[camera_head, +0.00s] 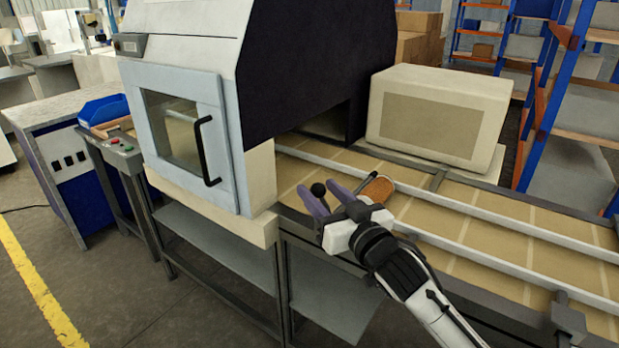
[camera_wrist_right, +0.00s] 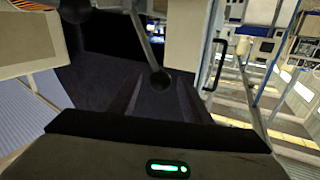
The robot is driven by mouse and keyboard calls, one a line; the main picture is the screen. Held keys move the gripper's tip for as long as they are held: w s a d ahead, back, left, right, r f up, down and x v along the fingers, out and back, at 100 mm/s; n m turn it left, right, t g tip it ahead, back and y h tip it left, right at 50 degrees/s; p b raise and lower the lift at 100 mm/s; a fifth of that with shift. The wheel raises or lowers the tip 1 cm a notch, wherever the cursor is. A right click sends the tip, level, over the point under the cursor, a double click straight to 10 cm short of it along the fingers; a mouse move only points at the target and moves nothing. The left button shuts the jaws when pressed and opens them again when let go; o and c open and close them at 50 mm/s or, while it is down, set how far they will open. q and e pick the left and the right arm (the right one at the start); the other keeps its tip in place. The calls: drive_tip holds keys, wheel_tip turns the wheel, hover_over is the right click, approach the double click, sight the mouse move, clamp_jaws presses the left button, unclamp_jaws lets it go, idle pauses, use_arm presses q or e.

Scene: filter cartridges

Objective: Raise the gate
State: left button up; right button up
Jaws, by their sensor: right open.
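A black ball knob (camera_head: 318,189) shows beside the conveyor, at the near side of the dark machine's opening. It also shows in the right wrist view (camera_wrist_right: 160,82), at the end of a thin grey rod (camera_wrist_right: 145,35). My right gripper (camera_head: 321,193) is open, its two purple fingers on either side of the knob as seen from the head. In the right wrist view the knob lies between the fingertips; I cannot tell whether they touch it. No gate panel is clearly made out in the dark opening (camera_head: 330,123). My left gripper is out of view.
The machine's pale blue door (camera_head: 185,130) with a black handle (camera_head: 205,152) is shut. An orange-brown piece (camera_head: 376,189) lies on the conveyor (camera_head: 480,240) just behind my right gripper. A cream box (camera_head: 440,115) stands behind the belt. Rails line the belt.

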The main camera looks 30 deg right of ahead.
drive_tip(key=w, duration=0.5)
drive_tip(key=shift+w+d, duration=0.15)
drive_tip(key=shift+d, duration=0.1)
clamp_jaws()
drive_tip(key=shift+f, duration=0.1)
